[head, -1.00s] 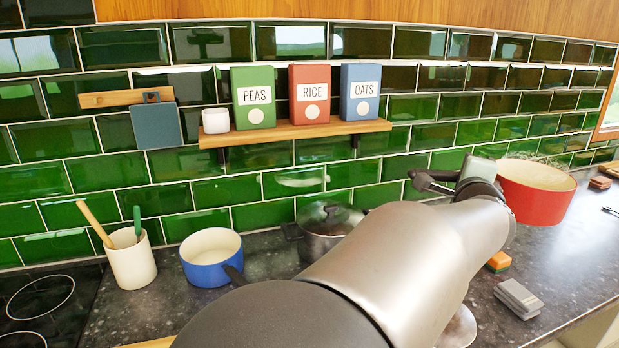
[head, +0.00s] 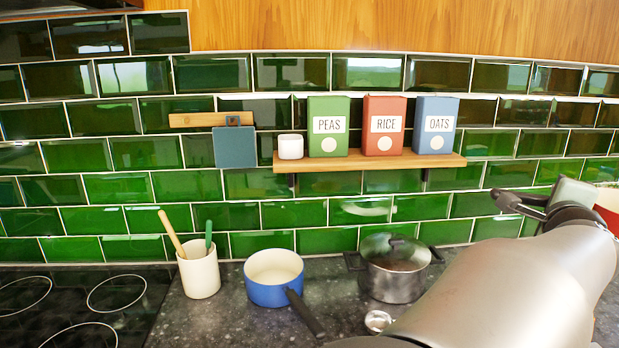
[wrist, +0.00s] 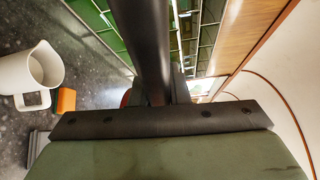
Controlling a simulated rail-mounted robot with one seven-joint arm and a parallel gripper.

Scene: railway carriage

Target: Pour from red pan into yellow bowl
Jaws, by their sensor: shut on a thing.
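The red pan (head: 609,205) is cut off by the right edge of the head view; only a strip of its side and pale rim shows. My gripper (head: 566,207) is shut on its dark handle (head: 518,203), whose end sticks out to the left. In the wrist view the handle (wrist: 140,40) runs between the jaws of my gripper (wrist: 160,98), and only a sliver of red (wrist: 126,98) shows behind. The pan's contents and its present tilt cannot be seen. No yellow bowl shows in either view.
A blue saucepan (head: 266,291), a lidded steel pot (head: 393,283) and a white utensil crock (head: 199,275) stand on the dark counter. A shelf (head: 340,171) holds boxes above. The wrist view shows a white jug (wrist: 20,75) and orange sponge (wrist: 65,101).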

